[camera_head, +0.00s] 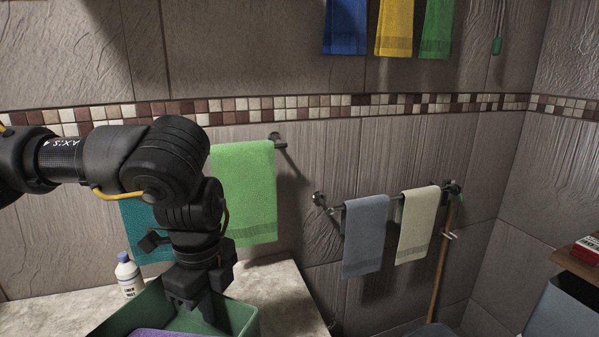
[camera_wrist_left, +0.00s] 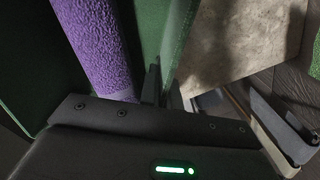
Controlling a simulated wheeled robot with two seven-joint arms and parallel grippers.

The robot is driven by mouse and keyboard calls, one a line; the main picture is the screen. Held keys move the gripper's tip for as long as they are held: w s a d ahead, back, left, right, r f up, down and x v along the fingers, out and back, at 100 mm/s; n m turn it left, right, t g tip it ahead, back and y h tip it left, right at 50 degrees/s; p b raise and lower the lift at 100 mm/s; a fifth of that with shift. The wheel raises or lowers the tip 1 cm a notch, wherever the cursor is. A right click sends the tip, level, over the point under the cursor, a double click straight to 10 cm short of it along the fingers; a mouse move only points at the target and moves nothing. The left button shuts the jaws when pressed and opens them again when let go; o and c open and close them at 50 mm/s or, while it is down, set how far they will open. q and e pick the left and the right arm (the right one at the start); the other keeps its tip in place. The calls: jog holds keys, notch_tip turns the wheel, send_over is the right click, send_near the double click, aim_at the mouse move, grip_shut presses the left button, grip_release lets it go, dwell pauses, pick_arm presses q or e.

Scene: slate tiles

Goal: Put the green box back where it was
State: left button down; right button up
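The green box (camera_head: 240,318) is an open-topped bin at the bottom of the head view, by the pale stone counter. A purple towel (camera_head: 160,333) lies inside it. My left gripper (camera_head: 207,312) points down at the box's far wall, with one finger visible inside the box. In the left wrist view the green box (camera_wrist_left: 176,35) has its wall running between the two fingers (camera_wrist_left: 160,88), closed on it, and the purple towel (camera_wrist_left: 95,45) is beside it. The box's base is hidden, so I cannot tell whether it rests on the counter. My right gripper is not in view.
The stone counter (camera_head: 285,290) has bare room right of the box. A white bottle with blue cap (camera_head: 128,275) stands close to its left. Green (camera_head: 245,190) and teal towels hang behind my arm. A grey bin (camera_head: 565,310) is at lower right.

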aim_at(180, 319)
pick_arm(q)
jog(key=n, duration=0.3)
jog(key=a+n, duration=0.1)
jog(key=n, duration=0.1)
jog(key=shift+w+f, duration=0.15)
jog(key=shift+w, duration=0.1)
jog(key=n, duration=0.3)
jog(key=shift+w+a+f, duration=0.1)
jog(key=shift+w+a, duration=0.05)
jog(key=shift+a, duration=0.15)
jog(key=n, duration=0.1)
jog(key=a+n, duration=0.1)
jog(key=n, duration=0.2)
jog(key=shift+w+a+f+n, duration=0.2)
jog(key=shift+w+f+n, duration=0.05)
jog(key=shift+n, duration=0.15)
jog(key=n, duration=0.1)
jog(key=a+n, duration=0.1)
jog(key=n, duration=0.1)
jog(key=a+n, duration=0.1)
jog(key=n, duration=0.1)
jog(key=shift+w+a+f, duration=0.1)
jog(key=shift+w+f, duration=0.15)
jog(key=shift+f, duration=0.1)
jog(key=shift+a+f+n, duration=0.2)
jog(key=shift+a+n, duration=0.3)
jog(key=shift+w+a+f, duration=0.1)
jog(key=shift+a+f, duration=0.1)
jog(key=shift+a, duration=0.45)
jog(key=shift+d, duration=0.1)
